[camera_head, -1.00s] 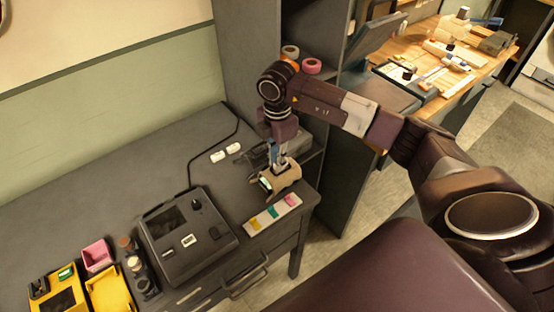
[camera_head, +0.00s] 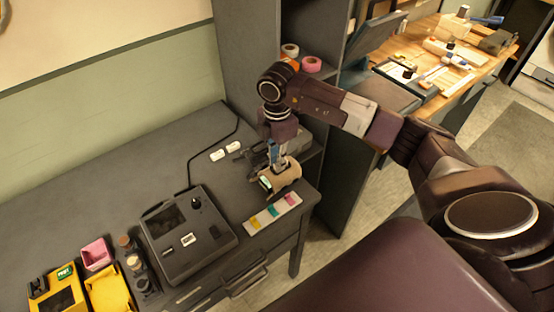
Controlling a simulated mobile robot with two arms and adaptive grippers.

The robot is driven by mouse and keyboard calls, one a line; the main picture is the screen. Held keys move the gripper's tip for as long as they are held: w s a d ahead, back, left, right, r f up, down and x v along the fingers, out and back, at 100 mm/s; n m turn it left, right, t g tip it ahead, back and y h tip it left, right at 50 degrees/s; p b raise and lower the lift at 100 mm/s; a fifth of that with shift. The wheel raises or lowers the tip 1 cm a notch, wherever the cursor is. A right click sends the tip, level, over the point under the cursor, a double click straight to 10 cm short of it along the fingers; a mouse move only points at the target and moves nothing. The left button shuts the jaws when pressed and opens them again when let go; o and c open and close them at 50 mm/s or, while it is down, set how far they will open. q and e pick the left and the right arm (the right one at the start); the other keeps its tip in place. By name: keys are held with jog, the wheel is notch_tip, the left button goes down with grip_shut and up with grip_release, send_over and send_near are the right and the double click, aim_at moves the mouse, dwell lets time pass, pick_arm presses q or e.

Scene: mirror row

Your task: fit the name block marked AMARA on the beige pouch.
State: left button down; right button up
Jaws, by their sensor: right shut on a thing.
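The beige pouch (camera_head: 285,179) is at the right end of the grey desk, just behind a strip of coloured tabs. Its left end shows a pale greenish patch (camera_head: 265,183). My right gripper (camera_head: 279,165) comes down from above and is shut on the pouch's upper part; its fingertips are partly hidden. Two small white blocks (camera_head: 217,155) (camera_head: 233,147) lie farther back on the desk. A small white block (camera_head: 188,240) is on the dark device. No lettering on these blocks is readable, so I cannot tell which is AMARA. My left gripper is not in view.
The dark device (camera_head: 160,243) with a screen stands mid-desk, its cable running back. The coloured tab strip (camera_head: 259,222) lies at the front edge. Yellow (camera_head: 112,288) and pink (camera_head: 97,253) trays are at left. A tall grey shelf (camera_head: 240,60) rises behind my right arm.

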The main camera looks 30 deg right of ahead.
jog(key=shift+f, duration=0.25)
jog(key=o, duration=0.8)
jog(key=shift+o, duration=0.2)
jog(key=shift+r, duration=0.15)
notch_tip(320, 180, up, 12)
